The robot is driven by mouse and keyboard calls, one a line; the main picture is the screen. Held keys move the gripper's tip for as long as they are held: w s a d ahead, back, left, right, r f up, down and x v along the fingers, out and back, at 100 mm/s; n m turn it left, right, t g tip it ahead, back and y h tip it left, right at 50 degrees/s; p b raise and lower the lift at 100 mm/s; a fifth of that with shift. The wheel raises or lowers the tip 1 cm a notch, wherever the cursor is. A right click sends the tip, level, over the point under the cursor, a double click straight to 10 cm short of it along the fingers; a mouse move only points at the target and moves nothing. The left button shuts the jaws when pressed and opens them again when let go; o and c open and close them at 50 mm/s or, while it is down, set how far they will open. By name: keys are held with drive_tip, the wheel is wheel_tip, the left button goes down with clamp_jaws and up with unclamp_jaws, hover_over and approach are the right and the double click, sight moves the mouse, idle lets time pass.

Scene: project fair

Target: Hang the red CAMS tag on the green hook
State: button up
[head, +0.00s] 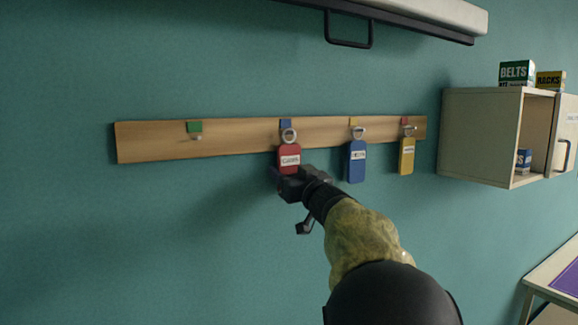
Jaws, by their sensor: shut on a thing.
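The red tag (289,156) has a white label, which looks like CAMS but is small and blurred, and a ring (289,135) at its top. It is upright in front of the hook under the blue marker (285,124); I cannot tell whether its ring is on that hook. My gripper (289,177) is shut on the lower end of the red tag. The green hook (196,137), under a green marker, is at the left end of the wooden rail (150,142) and bears nothing. It is left of my gripper.
A blue tag (357,162) hangs under the yellow marker and a yellow tag (407,157) under the red marker. An open wall cabinet (482,138) is at the right, with boxes (517,73) on top. The wall left of my gripper is clear.

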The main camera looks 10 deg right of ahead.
drive_tip(key=shift+r, duration=0.4)
drive_tip(key=shift+s, duration=0.1)
drive_tip(key=r+v, duration=0.1)
drive_tip(key=v, duration=0.6)
drive_tip(key=shift+s+r+b, duration=0.2)
drive_tip(key=shift+s+b, duration=0.05)
drive_tip(key=shift+b, duration=0.2)
idle(1.4)
drive_tip(key=shift+d, duration=0.15)
